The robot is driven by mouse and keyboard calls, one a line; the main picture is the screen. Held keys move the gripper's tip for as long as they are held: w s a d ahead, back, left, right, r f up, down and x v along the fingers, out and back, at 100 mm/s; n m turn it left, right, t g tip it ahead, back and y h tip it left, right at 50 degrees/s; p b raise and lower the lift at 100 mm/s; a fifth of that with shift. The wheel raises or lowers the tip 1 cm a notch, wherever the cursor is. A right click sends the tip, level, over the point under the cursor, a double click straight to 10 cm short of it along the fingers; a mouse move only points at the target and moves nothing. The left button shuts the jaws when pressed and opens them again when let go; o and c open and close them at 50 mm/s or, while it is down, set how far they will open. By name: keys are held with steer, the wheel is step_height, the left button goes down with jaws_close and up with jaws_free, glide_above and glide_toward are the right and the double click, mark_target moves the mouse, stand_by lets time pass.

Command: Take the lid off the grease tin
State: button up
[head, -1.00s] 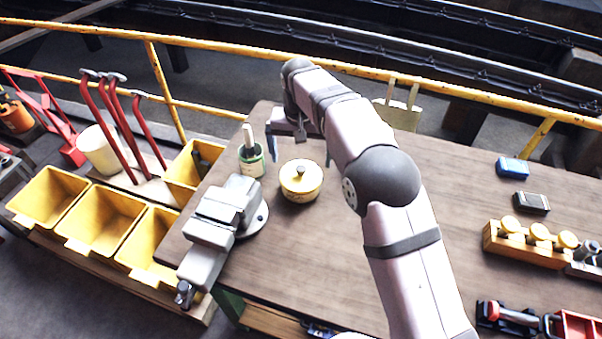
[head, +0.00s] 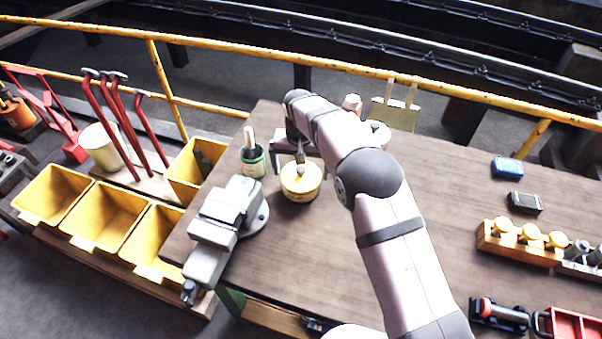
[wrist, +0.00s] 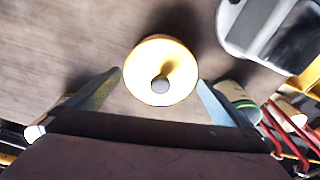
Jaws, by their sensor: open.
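The grease tin (head: 301,193) is a squat, round, yellow tin on the bench, right of the vise. Its pale lid (head: 296,180) is on top with a small round knob at the centre. In the wrist view the lid (wrist: 161,70) is seen from above, its grey knob near the middle. My gripper (wrist: 161,79) is open, with one blue-grey finger on each side of the tin and visible space between them. In the head view my gripper is just behind and above the tin, partly hidden by my arm. Whether a finger touches the tin, I cannot tell.
A grey vise (head: 222,222) stands left of the tin at the bench edge. A green-banded pot with handles (head: 252,160) is close by on the left. Several yellow bins (head: 105,215) stand beside the bench. A wooden block with yellow-topped pieces (head: 515,243) is at the right.

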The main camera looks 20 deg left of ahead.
mark_target(301, 169)
steer(key=shift+c, duration=0.6)
steer(key=c, duration=0.7)
steer(key=shift+r, duration=0.1)
steer(key=shift+r+b, duration=0.35)
steer(key=shift+r, duration=0.15)
step_height(301, 169, up, 9)
steer(key=shift+b, duration=1.05)
